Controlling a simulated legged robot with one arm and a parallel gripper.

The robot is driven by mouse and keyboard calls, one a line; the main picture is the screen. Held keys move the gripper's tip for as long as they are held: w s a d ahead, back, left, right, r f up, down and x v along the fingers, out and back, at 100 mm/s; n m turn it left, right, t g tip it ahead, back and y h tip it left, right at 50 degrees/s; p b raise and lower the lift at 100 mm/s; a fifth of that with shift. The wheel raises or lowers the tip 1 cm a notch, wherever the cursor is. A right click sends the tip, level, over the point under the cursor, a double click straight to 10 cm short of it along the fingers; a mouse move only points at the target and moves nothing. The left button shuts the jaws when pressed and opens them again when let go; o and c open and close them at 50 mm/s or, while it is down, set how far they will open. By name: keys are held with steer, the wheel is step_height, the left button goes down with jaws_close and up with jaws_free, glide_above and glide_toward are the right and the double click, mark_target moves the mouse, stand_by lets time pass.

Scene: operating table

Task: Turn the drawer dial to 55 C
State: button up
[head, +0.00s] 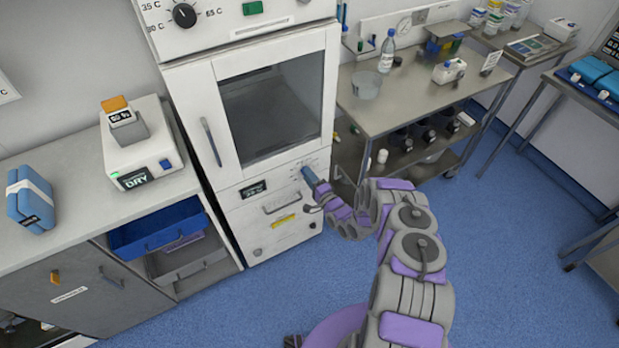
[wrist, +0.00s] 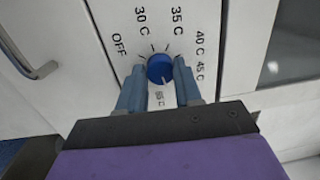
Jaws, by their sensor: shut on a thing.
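The drawer dial (wrist: 160,67) is a small round blue knob on a white panel in the wrist view. Labels around it read OFF, 30 C, 35 C, 40 C and 45 C, with a partly legible one, apparently 55 C, at the bottom. A pale mark shows on the knob's lower part; its exact heading is hard to tell. My gripper (wrist: 160,85) is shut on the dial, a blue finger on each side. In the head view my gripper (head: 308,174) reaches the lower cabinet panel and hides the dial. A dark display (head: 253,188) sits left of it; its digits are unclear.
The white cabinet (head: 190,85) has a glass door above the drawer handle (head: 282,203). An upper dial (head: 185,15) is on top. A counter (head: 80,165) stands left, a steel trolley (head: 425,85) right. Blue floor (head: 500,230) is open at right.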

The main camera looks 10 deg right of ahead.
steer(key=shift+s+f+m+h, duration=0.1)
steer(key=shift+f+m+h, duration=0.05)
steer(key=shift+m, duration=1.05)
steer(key=shift+s+f+m+h, duration=0.1)
steer(key=shift+f+m+h, duration=0.05)
steer(key=shift+m, duration=1.05)
steer(key=o, duration=0.8)
steer(key=shift+w, duration=0.15)
steer(key=shift+o, duration=1.2)
steer(key=shift+r, duration=0.15)
steer(key=shift+d, duration=0.1)
steer(key=f+p+v, duration=0.1)
steer(key=p+v, duration=0.1)
steer(key=v, duration=1.5)
